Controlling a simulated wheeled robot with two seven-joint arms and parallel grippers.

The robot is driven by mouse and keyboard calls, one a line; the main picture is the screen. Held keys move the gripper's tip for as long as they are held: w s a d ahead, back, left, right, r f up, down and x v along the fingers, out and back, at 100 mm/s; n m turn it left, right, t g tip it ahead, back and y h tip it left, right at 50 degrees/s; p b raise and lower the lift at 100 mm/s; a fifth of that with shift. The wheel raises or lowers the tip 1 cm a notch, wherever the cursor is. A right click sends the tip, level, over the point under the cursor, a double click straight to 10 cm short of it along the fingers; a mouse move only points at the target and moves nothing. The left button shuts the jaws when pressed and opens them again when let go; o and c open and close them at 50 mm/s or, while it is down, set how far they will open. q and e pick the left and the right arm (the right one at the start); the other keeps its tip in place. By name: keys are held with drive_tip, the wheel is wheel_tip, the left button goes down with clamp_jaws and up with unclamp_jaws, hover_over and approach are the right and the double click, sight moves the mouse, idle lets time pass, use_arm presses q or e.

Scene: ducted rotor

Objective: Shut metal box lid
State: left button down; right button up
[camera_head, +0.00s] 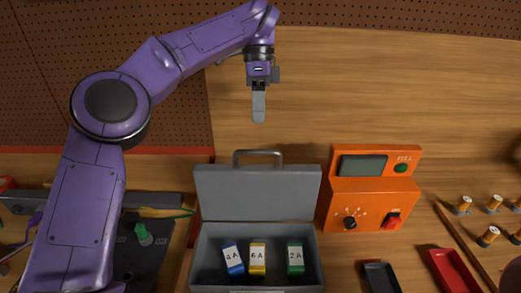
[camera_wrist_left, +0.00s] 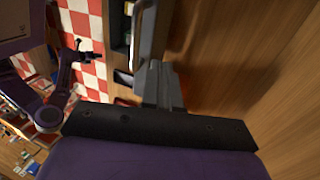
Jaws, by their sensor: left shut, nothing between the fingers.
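The grey metal box (camera_head: 318,262) stands at the bottom middle of the head view. Its lid (camera_head: 258,195) is open, raised at the back, with a handle (camera_head: 258,154) on its top edge. Three labelled pieces lie inside: blue 4A (camera_head: 233,258), yellow 6A (camera_head: 257,258) and green 2A (camera_head: 295,258). My left gripper (camera_head: 258,117) is shut and empty, pointing down above and behind the handle, apart from it in the picture. Its fingers also show in the left wrist view (camera_wrist_left: 158,87). A purple arm with a small dark gripper (camera_wrist_left: 88,52) shows there, apparently my right; its jaws are unclear.
An orange meter (camera_head: 370,190) stands close to the box's right. Black (camera_head: 381,277) and red (camera_head: 453,270) trays lie at the lower right, near several brass-coloured posts (camera_head: 488,236). A green piece (camera_head: 144,234) is on the left. Bare wood lies behind the lid.

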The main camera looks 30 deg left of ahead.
use_arm(q)
drive_tip(key=shift+s+d+f+b, duration=0.25)
drive_tip(key=shift+s+d+f, duration=0.15)
drive_tip(key=shift+f, duration=0.35)
drive_tip(key=shift+s+d+f+b, duration=0.2)
drive_tip(key=shift+s+d+f, duration=0.2)
drive_tip(key=shift+f, duration=0.35)
drive_tip(key=shift+s+d+f+b, duration=0.25)
drive_tip(key=shift+s+d+f, duration=0.15)
drive_tip(key=shift+f, duration=0.35)
use_arm(e)
drive_tip(key=shift+w+f, duration=0.3)
drive_tip(key=shift+f, duration=0.45)
drive_tip(key=shift+w+f, duration=0.25)
drive_tip(key=shift+f, duration=0.45)
